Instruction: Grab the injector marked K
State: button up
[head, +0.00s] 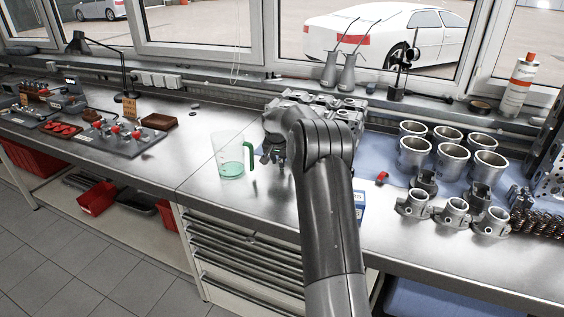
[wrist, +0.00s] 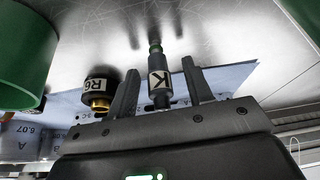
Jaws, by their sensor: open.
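The injector marked K (wrist: 158,82) shows in the wrist view as a dark cylinder with a white K label and a green tip. It lies between the two fingers of my gripper (wrist: 160,67), with gaps visible on both sides. My gripper is open. In the head view my gripper (head: 272,157) is low over the bench beside the jug, and my arm hides most of what is around it; I cannot make out the injector there.
A dark part labelled R6 (wrist: 99,86) with a brass end sits just left of the left finger. A clear jug (head: 228,155) with a green handle stands close by on the left.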

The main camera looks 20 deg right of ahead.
grip_shut()
dwell(0.3)
